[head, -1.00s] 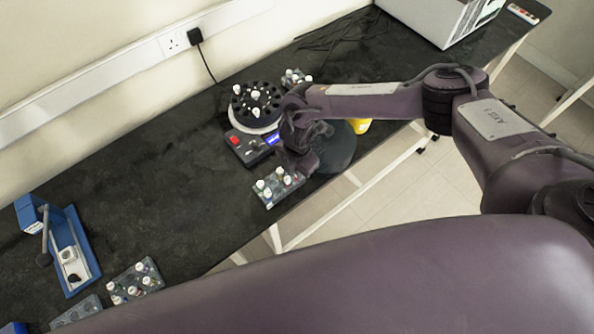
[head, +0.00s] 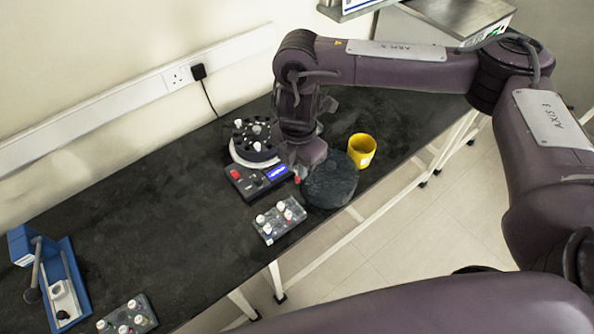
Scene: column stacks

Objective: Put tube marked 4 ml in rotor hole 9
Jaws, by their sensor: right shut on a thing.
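The black rotor (head: 247,146) sits in its white round base at the back of the bench, with a few white-capped tubes in it. Its right part is hidden behind my right arm. My right gripper (head: 299,174) points down between the control box and the dark disc. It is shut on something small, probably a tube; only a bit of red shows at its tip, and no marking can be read. A grey rack (head: 268,229) with several white-capped tubes stands in front of the gripper. Hole numbers and tube labels are too small to read. My left gripper is not in view.
A control box (head: 251,187) with a red button and blue display stands before the rotor. A dark round disc (head: 330,187) and a yellow cup (head: 362,151) are to the right. A blue device (head: 57,285) and another rack (head: 127,316) are at lower left. The middle bench is clear.

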